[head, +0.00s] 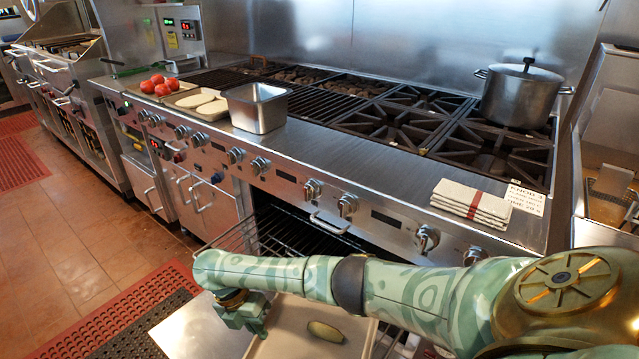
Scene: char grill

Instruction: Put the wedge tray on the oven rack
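The wedge tray (291,335) is a pale shallow tray at the bottom centre of the head view, with one potato wedge (325,331) visible in it. My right arm covers its far part, and the picture edge cuts off its near part. My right gripper (243,318) points down at the tray's left edge; whether its fingers are closed on the rim is not clear. The oven rack (238,238) is a wire rack in the open oven below the range front, partly hidden behind my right arm. I cannot tell whether the tray touches it. My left gripper is not in view.
The opened oven door (200,328) lies low at left. On the range top are a steel pan (257,108), a lidded pot (521,95), folded towels (471,203), a tray of tomatoes (158,84) and a tray with pale pieces (199,103). Knobs line the front.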

